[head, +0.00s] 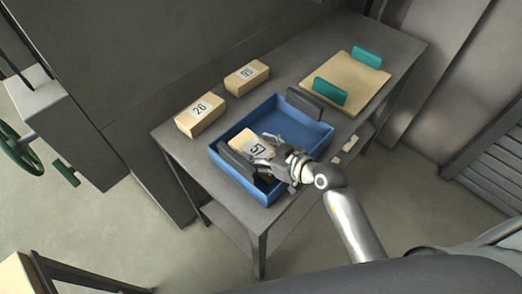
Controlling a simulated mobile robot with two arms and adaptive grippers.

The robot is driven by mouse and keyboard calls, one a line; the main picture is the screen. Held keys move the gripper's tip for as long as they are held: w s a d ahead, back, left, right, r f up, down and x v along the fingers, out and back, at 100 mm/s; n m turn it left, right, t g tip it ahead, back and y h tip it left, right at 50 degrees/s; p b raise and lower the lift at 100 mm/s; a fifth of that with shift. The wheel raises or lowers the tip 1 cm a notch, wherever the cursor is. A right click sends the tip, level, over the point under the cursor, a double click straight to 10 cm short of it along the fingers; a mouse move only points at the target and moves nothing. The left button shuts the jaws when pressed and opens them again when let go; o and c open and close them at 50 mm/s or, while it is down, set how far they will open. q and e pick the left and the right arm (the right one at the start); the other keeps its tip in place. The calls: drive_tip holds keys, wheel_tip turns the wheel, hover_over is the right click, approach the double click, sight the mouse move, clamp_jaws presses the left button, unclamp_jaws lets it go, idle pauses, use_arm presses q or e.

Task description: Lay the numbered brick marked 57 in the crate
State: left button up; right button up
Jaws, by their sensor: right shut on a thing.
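The brick marked 57 (247,142) is pale tan with a white number label. It is inside the walls of the blue crate (312,133), toward its left end. My right gripper (268,150) reaches in from the lower right and is shut on the brick. The gripper hides part of the brick's right side. I cannot tell whether the brick rests on the crate floor or hangs just above it. The crate stands on the grey table and has dark grey handles at its two ends. My left gripper is not in view.
Bricks marked 26 (200,114) and 93 (247,77) lie on the grey table (290,62) behind the crate. A tan board (352,77) with two teal handles lies at the right rear. A grey wall or cabinet rises behind the table. A green handwheel (20,152) is at far left.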

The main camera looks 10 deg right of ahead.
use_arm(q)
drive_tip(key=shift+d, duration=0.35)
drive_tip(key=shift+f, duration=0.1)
use_arm(e)
drive_tip(key=shift+f, duration=0.5)
drive_tip(key=o, duration=1.4)
drive_tip(key=shift+c, duration=0.2)
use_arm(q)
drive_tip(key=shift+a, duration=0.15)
use_arm(e)
drive_tip(key=shift+o, duration=0.6)
drive_tip(key=shift+f, duration=0.1)
drive_tip(key=v, duration=0.8)
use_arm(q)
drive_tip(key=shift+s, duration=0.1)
use_arm(e)
drive_tip(key=shift+d, duration=0.1)
